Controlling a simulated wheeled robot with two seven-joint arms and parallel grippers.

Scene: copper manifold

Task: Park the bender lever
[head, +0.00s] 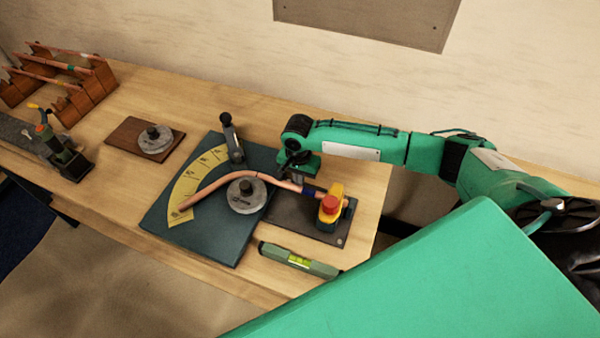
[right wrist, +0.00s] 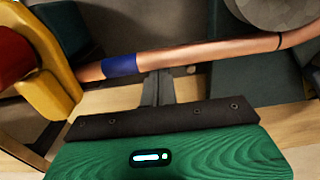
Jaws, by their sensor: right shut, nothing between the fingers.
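The bender's dark teal base plate (head: 215,235) lies on the bench with a yellow angle scale (head: 183,187) and a round grey die (head: 246,194). The bender lever (head: 231,135), with a black handle, stands at the plate's back edge. A bent copper tube (head: 215,182) runs past the die to a yellow-and-red clamp (head: 331,203). The tube's blue band also shows in the right wrist view (right wrist: 119,66). My right gripper (head: 297,180) is shut and empty near the tube by the blue band, right of the lever. Its fingers (right wrist: 157,82) show no hold on the tube. My left gripper is out of view.
A green level (head: 299,261) lies at the bench's front edge. A wooden board with a round disc (head: 155,139), a vise-like tool (head: 62,155) and a tube rack (head: 80,100) stand to the left. Bare bench shows behind the plate.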

